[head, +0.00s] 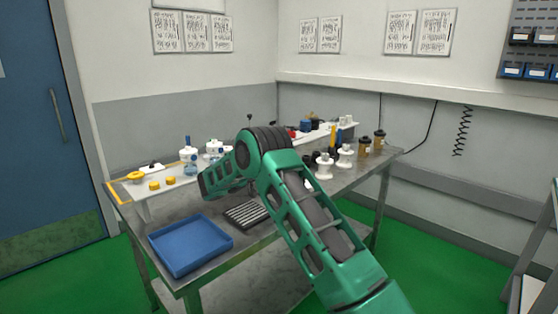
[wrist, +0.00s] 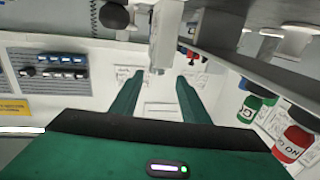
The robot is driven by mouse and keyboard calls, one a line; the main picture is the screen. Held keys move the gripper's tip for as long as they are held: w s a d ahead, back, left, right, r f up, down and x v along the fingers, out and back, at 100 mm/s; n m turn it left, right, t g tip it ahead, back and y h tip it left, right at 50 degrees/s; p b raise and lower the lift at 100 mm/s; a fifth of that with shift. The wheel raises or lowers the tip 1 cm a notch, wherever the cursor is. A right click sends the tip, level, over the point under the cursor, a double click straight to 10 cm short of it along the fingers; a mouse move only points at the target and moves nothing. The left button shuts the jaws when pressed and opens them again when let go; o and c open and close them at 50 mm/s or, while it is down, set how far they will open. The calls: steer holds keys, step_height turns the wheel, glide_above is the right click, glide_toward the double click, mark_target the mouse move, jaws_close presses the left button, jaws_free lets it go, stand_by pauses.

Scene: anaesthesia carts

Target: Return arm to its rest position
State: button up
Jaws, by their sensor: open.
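My green arm reaches over the metal table in the head view, bent at its dark ringed joint. My gripper (wrist: 158,80) shows in the wrist view with its two green fingers apart. Nothing is held between the fingers; pale wall and a grey-white part show between and above them. In the head view the fingers cannot be made out clearly.
The metal table (head: 265,232) carries a blue tray (head: 188,246), a dark ribbed item (head: 243,214), yellow caps (head: 170,181), white spools (head: 344,156) and brown cups (head: 379,140).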

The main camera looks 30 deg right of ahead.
stand_by(0.5)
steer(key=s+d+r+g+y, duration=0.1)
steer(key=s+d+r+y, duration=0.15)
steer(key=s, duration=0.35)
steer(key=s+d+r+g+y, duration=0.1)
steer(key=s+d+r+g, duration=0.1)
steer(key=s+d+r, duration=0.3)
steer(key=s+f+n+g+y, duration=0.2)
steer(key=s+y, duration=0.2)
steer(key=s, duration=1.3)
steer(key=s+a+f+n+g+y, duration=0.1)
steer(key=s+a, duration=0.4)
steer(key=s, duration=0.6)
steer(key=s+a+f+n+g+y, duration=0.1)
steer(key=s+a+f+y, duration=0.3)
steer(key=s, duration=0.8)
steer(key=s+a+f+n+g+y, duration=0.1)
steer(key=s+a+f+n+y, duration=0.1)
steer(key=s+a, duration=0.6)
steer(key=s+y, duration=0.1)
steer(key=s, duration=0.3)
steer(key=shift+f+y, duration=0.15)
steer(key=shift+y, duration=0.2)
